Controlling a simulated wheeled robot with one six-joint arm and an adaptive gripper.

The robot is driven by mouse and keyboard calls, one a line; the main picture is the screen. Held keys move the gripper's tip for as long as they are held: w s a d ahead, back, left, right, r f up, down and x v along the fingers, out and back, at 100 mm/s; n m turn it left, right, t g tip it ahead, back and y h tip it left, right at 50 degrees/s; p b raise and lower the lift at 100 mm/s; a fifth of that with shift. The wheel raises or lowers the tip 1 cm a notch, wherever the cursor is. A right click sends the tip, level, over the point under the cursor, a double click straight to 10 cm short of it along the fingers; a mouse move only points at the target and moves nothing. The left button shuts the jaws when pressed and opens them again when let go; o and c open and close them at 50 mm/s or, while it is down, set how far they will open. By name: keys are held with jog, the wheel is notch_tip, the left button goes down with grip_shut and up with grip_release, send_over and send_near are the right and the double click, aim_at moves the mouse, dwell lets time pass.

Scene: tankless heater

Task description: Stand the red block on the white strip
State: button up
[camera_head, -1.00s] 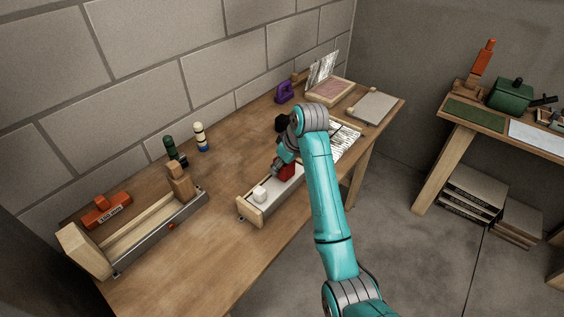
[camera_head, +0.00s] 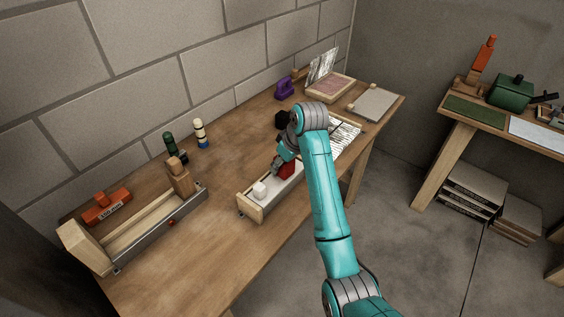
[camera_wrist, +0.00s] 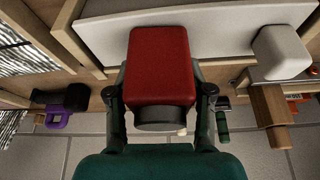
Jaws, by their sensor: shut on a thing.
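The red block (camera_wrist: 160,62) is between the fingers of my gripper (camera_wrist: 160,98) in the wrist view, with a dark round part at its near end. My gripper is shut on it. In the head view the red block (camera_head: 286,171) is partly hidden by my gripper (camera_head: 280,160). The white strip (camera_head: 275,185) lies in a long wooden tray, and the block is over or on it; contact is unclear. The strip also shows behind the block in the wrist view (camera_wrist: 220,38).
A white block (camera_head: 260,190) stands at the strip's near left end. A wooden fixture with a metal rail (camera_head: 150,225) is to the left. Green and white pegs (camera_head: 200,134) and a purple object (camera_head: 285,88) stand near the wall. Bare tabletop lies between fixture and tray.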

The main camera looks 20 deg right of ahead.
jog(key=o, duration=1.5)
jog(key=shift+f, duration=0.1)
